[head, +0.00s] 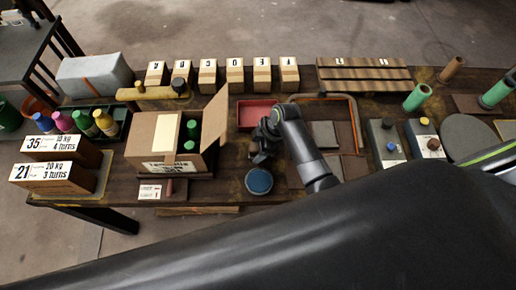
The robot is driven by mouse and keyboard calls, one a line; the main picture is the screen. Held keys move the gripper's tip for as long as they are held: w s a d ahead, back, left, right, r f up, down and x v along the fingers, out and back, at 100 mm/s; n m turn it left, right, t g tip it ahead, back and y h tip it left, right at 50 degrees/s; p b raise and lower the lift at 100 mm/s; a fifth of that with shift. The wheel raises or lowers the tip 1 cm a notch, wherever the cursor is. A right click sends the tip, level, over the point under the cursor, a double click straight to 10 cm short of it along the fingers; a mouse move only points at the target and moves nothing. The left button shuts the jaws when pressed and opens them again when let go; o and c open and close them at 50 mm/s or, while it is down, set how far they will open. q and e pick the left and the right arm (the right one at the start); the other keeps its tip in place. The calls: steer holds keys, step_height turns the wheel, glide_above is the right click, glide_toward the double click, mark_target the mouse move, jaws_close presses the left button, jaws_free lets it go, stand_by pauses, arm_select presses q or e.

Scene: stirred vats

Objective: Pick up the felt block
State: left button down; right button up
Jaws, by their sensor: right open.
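I cannot tell for sure which thing is the felt block. A flat dark grey square piece (323,134) lies inside the orange-edged frame, right of my right gripper; its material is too small to make out. My right gripper (262,152) is open over the middle of the bench, with its arm coming in from the right. It is between the open carton and the framed area, above the blue round-topped pot (259,181) in the picture. I see nothing held in it, though its fingers are small and dark. My left gripper is out of view.
An open cardboard carton (150,153) with green-capped bottles stands left of the gripper. A red tray (257,112) lies behind it. Lettered blocks (235,75) line the back. Grey boxes with knobs (386,141) stand right. My own dark body covers the front.

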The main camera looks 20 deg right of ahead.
steer(key=c, duration=1.1)
steer(key=shift+r, duration=0.1)
step_height(320, 180, up, 10)
steer(key=shift+f, duration=0.1)
steer(key=o, duration=0.4)
steer(key=shift+c, duration=1.3)
